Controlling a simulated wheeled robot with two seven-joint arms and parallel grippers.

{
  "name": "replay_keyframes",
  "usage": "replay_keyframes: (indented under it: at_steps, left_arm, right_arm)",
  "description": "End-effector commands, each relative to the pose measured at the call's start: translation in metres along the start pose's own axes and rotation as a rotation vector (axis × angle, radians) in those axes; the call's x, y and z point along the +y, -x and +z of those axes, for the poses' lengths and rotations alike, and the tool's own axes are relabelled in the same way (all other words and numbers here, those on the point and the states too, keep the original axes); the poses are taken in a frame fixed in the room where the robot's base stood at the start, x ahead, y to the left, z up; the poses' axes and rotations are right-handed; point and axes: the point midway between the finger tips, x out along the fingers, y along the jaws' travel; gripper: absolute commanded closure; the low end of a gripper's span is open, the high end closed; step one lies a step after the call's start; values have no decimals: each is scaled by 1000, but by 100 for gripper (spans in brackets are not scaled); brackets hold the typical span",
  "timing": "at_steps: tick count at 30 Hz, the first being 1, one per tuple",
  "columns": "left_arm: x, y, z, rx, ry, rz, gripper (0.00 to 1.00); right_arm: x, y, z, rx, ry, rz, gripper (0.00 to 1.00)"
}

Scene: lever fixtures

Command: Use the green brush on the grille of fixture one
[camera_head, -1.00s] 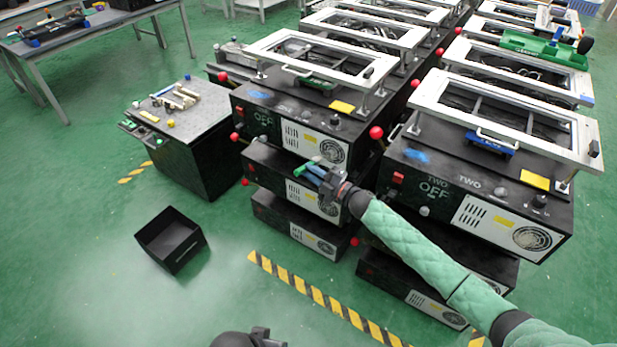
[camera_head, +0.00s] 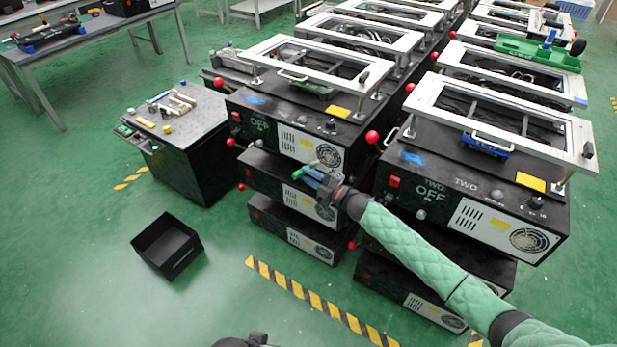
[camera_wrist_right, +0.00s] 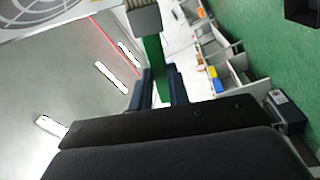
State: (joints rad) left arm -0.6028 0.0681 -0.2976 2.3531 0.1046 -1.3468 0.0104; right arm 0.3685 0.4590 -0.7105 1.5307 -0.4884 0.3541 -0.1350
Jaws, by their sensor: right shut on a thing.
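Fixture one (camera_head: 258,124) is the black box marked OFF left of fixture two. Its white front panel carries slots and a round fan grille (camera_head: 329,153). My right gripper (camera_head: 318,177) is in front of and below this panel, shut on the green brush (camera_head: 308,167). In the right wrist view the brush's green handle (camera_wrist_right: 155,75) stands between the two blue fingers (camera_wrist_right: 160,90), with its grey head (camera_wrist_right: 144,18) beyond them. Part of a round grille (camera_wrist_right: 50,8) shows at upper left, apart from the head. A dark part, perhaps my left gripper (camera_head: 243,341), barely shows at the bottom edge.
Fixture two (camera_head: 465,195) stands close on the right. Red ball knobs (camera_head: 372,137) stick out between the fixtures. Lower black boxes (camera_head: 290,222) stand under fixture one. An open black bin (camera_head: 167,245) lies on the floor at left, near free green floor and a striped line (camera_head: 310,297).

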Motion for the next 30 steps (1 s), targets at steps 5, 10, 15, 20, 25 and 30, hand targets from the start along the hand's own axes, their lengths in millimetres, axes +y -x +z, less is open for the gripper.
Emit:
replay_keyframes:
  at_steps: [5, 10, 15, 20, 25, 30]
  left_arm:
    - [0, -1, 1, 0, 0, 0, 64]
    - [0, -1, 1, 0, 0, 0, 64]
    - [0, -2, 1, 0, 0, 0, 64]
    - [0, -2, 2, 0, 0, 0, 64]
    - [0, -2, 1, 0, 0, 0, 64]
    - [0, 1, 0, -1, 0, 0, 64]
  right_arm:
    - [1, 0, 3, 0, 0, 0, 100]
    - [2, 0, 6, 0, 0, 0, 100]
    - [3, 0, 8, -1, 0, 0, 100]
    - [4, 0, 11, -1, 0, 0, 100]
    - [4, 2, 10, -1, 0, 0, 100]
    - [6, 12, 10, -2, 0, -1, 100]
